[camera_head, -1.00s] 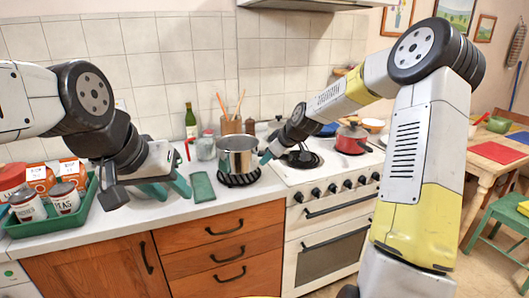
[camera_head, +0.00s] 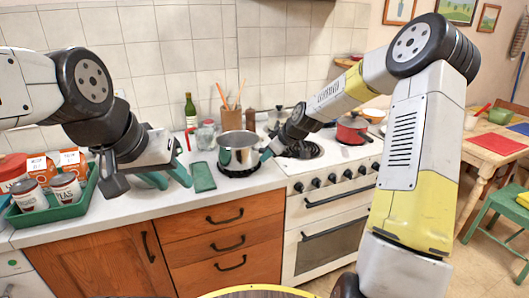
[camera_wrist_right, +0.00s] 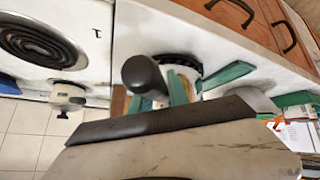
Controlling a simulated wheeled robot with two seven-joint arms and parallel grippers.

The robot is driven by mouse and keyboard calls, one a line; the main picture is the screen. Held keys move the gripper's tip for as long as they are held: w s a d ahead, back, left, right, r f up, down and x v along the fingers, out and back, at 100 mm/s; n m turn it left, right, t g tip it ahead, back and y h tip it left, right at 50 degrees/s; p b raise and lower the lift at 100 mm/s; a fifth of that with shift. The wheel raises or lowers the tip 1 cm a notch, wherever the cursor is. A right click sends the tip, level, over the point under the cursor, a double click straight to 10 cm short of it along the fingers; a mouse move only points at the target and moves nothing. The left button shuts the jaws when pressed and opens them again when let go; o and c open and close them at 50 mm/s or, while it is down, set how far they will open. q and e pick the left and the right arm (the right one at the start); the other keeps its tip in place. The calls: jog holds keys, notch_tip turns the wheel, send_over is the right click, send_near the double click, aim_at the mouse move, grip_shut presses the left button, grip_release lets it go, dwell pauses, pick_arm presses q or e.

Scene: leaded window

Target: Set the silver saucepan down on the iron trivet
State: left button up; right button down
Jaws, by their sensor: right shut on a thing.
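The silver saucepan (camera_head: 238,153) is upright over the black iron trivet (camera_head: 239,174) on the counter, left of the stove. Its base covers most of the trivet; I cannot tell whether a thin gap is left. My right gripper (camera_head: 267,154) is shut on the saucepan's handle, at the pan's right side. In the right wrist view the dark handle end (camera_wrist_right: 143,74) stands out between the teal fingers, and part of the trivet (camera_wrist_right: 178,61) shows behind. My left gripper (camera_head: 168,177) is open and empty above the counter, left of the green cloth.
A green cloth (camera_head: 203,177) lies just left of the trivet. Behind stand a glass jar (camera_head: 205,136), a green bottle (camera_head: 190,112) and a utensil pot (camera_head: 230,119). A green tray (camera_head: 70,208) holds cans at left. A red pot (camera_head: 351,129) stands on the stove (camera_head: 325,185).

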jog(key=shift+f, duration=0.55)
dwell(0.4)
jog(key=c, duration=1.2)
grip_release()
